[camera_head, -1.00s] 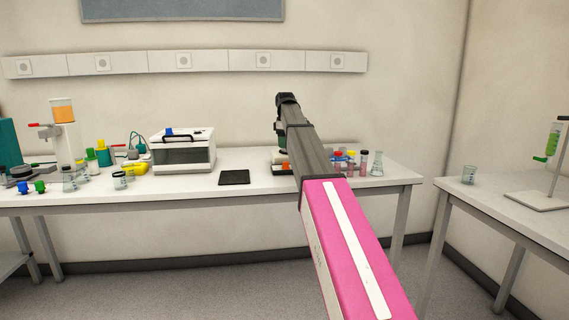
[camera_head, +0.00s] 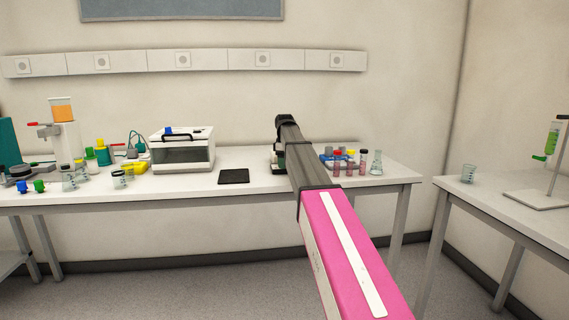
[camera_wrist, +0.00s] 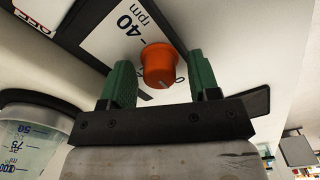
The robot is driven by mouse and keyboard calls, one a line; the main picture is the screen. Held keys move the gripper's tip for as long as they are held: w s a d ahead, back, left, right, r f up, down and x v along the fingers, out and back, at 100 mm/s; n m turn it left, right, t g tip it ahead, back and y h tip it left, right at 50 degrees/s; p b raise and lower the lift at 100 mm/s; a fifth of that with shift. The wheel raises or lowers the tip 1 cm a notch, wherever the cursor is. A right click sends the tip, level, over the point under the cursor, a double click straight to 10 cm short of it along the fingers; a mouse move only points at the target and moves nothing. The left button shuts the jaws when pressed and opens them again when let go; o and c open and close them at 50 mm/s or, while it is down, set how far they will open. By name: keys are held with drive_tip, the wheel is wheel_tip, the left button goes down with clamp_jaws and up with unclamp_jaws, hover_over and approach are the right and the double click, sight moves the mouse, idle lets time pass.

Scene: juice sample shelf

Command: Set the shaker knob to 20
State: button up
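The orange shaker knob (camera_wrist: 160,65) sits on a white panel in the wrist view, with a small pale mark on its face near the lower edge. A printed label (camera_wrist: 128,28) reading "40 rpm" is beside it; I cannot see a 20 mark. My gripper (camera_wrist: 160,74) is open, with one green finger on each side of the knob and visible gaps between fingers and knob. In the head view my arm hides most of the shaker and the knob.
A clear graduated beaker (camera_wrist: 35,140) stands close by at the left in the wrist view. In the head view, a black pad (camera_head: 233,177) and a white box-shaped device (camera_head: 183,150) are left of my arm. Capped tubes and a flask (camera_head: 376,162) are to its right.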

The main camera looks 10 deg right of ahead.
drive_tip(key=c, duration=0.8)
drive_tip(key=shift+m, duration=0.4)
drive_tip(key=m, duration=0.3)
drive_tip(key=shift+m, duration=0.4)
drive_tip(key=m, duration=0.4)
drive_tip(key=shift+d, duration=0.1)
drive_tip(key=m, duration=0.5)
drive_tip(key=shift+d+m, duration=0.1)
drive_tip(key=shift+m, duration=1.9)
